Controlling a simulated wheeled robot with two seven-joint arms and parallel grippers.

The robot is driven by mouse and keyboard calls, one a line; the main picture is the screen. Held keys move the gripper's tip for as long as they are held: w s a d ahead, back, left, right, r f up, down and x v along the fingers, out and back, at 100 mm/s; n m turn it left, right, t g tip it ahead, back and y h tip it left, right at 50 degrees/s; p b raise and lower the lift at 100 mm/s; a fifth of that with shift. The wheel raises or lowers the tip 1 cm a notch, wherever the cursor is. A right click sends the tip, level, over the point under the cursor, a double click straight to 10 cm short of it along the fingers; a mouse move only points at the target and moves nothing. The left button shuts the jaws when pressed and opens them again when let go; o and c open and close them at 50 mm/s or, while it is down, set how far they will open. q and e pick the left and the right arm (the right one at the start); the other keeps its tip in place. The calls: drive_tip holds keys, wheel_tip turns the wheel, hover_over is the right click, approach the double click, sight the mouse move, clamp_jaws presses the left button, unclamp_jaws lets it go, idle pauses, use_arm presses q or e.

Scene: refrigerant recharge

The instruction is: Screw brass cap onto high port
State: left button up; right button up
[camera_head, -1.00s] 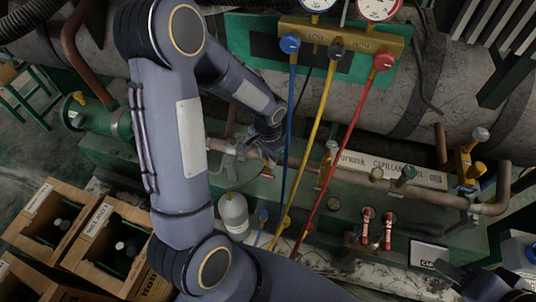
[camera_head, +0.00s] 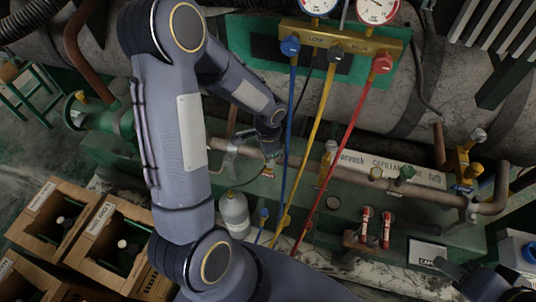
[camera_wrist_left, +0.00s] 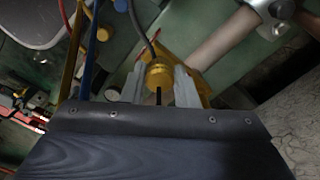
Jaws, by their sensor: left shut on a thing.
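In the left wrist view a round brass cap (camera_wrist_left: 159,74) sits between the two pale fingers of my left gripper (camera_wrist_left: 159,88), which is shut on it. A dark cord runs up from the cap. A yellow fitting (camera_wrist_left: 197,78) stands close behind it; I cannot tell whether the two touch. In the head view my left gripper (camera_head: 271,150) is small and partly hidden, just above a small brass fitting (camera_head: 267,172) on the green bench. I cannot make out the high port for certain. My right gripper (camera_head: 490,284) is dark and cut off at the bottom right; its opening is unclear.
Blue (camera_head: 289,130), yellow (camera_head: 318,130) and red (camera_head: 350,130) hoses hang from the brass manifold (camera_head: 310,33) close to my left gripper. A white bottle (camera_head: 234,212), red-handled parts (camera_head: 387,228) and a pipe (camera_head: 425,196) are nearby. Wooden crates (camera_head: 98,228) stand at lower left.

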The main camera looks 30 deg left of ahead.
use_arm(q)
drive_tip(key=shift+s+m+p, duration=0.1)
drive_tip(key=shift+m+p, duration=0.3)
drive_tip(key=shift+m, duration=0.6)
drive_tip(key=o, duration=1)
drive_tip(key=shift+f, duration=0.1)
drive_tip(key=shift+r+p, duration=1.75)
drive_tip(key=shift+r, duration=0.6)
